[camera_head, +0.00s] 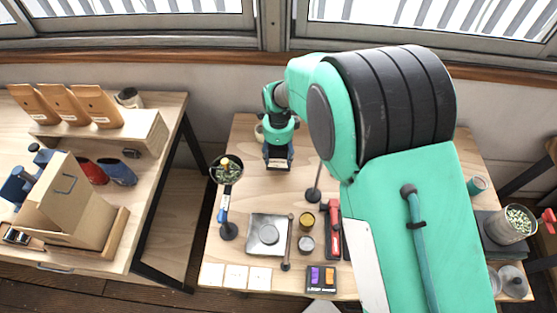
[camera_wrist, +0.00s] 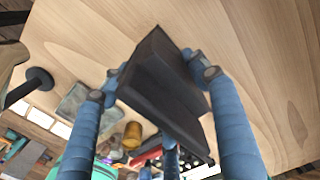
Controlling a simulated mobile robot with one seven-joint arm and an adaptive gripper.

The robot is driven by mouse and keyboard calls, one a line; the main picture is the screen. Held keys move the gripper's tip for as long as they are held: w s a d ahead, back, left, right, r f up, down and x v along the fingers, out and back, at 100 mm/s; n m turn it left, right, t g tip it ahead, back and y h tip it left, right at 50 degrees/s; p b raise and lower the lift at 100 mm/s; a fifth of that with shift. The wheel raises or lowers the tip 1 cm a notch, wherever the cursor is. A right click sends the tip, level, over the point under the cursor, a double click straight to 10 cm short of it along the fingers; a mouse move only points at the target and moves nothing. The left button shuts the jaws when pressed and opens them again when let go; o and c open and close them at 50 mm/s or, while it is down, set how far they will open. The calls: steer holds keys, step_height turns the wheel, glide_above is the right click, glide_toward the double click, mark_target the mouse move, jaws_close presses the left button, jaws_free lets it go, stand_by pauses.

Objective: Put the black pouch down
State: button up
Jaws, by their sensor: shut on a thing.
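The black pouch (camera_wrist: 165,85) is held between the blue fingers of my gripper (camera_wrist: 157,75) in the wrist view, tilted in that picture. My gripper is shut on its sides. In the head view, my gripper (camera_head: 279,151) is over the back left part of the wooden table (camera_head: 252,192), and the pouch (camera_head: 277,164) shows as a small dark shape below it. I cannot tell whether the pouch touches the table. My arm hides much of the table's right side.
A scale (camera_head: 267,235), a red-handled tool (camera_head: 333,230), small cups and a tray of colored pieces (camera_head: 320,278) stand toward the front. A stand with a bowl of beans (camera_head: 227,172) is at the left. Bare wood lies around the pouch. Tan pouches (camera_head: 97,105) stand on the left bench.

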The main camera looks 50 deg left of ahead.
mark_target(278, 160)
steer(key=shift+f+b, duration=0.5)
steer(key=shift+f, duration=1.2)
steer(key=shift+f, duration=0.15)
steer(key=o, duration=1.4)
step_height(278, 160, up, 12)
steer(key=p, duration=0.2)
steer(key=shift+p, duration=0.3)
